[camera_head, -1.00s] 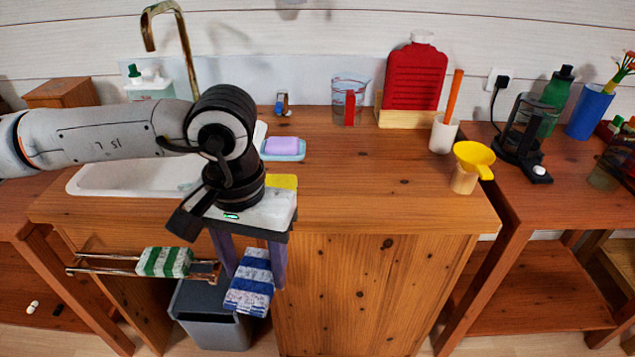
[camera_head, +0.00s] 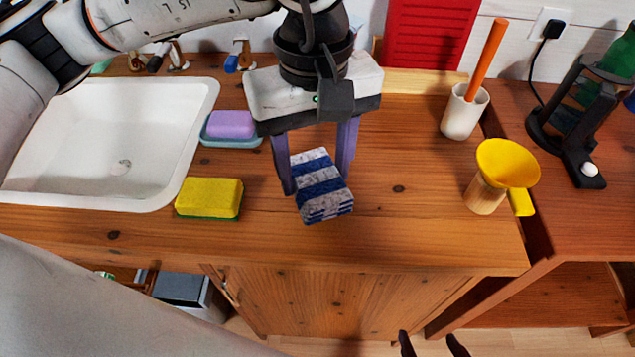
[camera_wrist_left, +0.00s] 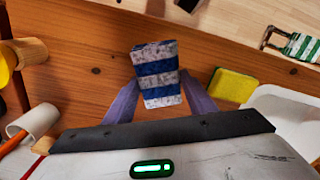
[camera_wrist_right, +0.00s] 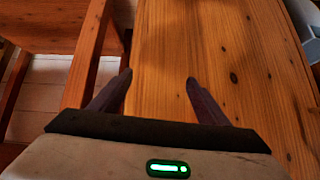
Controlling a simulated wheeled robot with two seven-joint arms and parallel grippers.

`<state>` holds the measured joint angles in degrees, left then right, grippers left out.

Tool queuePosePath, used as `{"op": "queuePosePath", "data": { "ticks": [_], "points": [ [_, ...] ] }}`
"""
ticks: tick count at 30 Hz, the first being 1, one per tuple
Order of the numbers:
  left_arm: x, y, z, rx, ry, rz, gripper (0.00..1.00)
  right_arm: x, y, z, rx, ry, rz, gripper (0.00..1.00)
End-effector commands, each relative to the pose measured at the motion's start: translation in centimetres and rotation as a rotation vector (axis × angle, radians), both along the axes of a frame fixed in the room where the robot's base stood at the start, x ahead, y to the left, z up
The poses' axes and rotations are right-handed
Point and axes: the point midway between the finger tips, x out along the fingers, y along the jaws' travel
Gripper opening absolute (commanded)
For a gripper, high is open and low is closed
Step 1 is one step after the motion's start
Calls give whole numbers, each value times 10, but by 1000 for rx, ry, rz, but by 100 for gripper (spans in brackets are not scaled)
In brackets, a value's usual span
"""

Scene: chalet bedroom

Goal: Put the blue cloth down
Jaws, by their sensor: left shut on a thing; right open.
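The blue cloth (camera_head: 322,187), folded with blue and whitish stripes, is between the fingers of my left gripper (camera_head: 318,165) in the head view. The left gripper is shut on it, over the wooden counter (camera_head: 400,225) between the yellow sponge and the yellow funnel. The cloth also shows between the fingers in the left wrist view (camera_wrist_left: 157,75). I cannot tell whether its underside touches the counter. My right gripper (camera_wrist_right: 158,85) is open and empty in front of the cabinet's wooden front; in the head view only dark tips show at the bottom edge.
A yellow sponge (camera_head: 209,198) and a purple soap on a blue dish (camera_head: 231,128) lie left of the cloth, by the white sink (camera_head: 110,140). A yellow funnel (camera_head: 507,165) on its stand and a white cup (camera_head: 464,111) are to the right. Bare counter lies between.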

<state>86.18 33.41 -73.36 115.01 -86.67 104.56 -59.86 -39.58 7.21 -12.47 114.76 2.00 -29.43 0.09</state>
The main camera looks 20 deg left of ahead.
Motion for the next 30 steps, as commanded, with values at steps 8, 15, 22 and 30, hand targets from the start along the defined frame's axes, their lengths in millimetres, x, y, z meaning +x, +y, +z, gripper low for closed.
{"op": "queuePosePath", "data": {
  "ticks": [8, 15, 22, 30],
  "points": [
    [0, 0, -26, 0, 3, 1, 26, 0, 0, 0, 2, -1, 0, 69],
    [0, 0, -47, -1, -1, 0, 26, 1, 0, 0, 1, -3, -1, 69],
    [0, 0, -50, -1, -1, 0, 26, 3, 0, -2, 3, -8, -1, 69],
    [0, 0, -50, -1, -1, 0, 69, 4, 0, -2, 4, -9, -2, 69]
  ]
}}
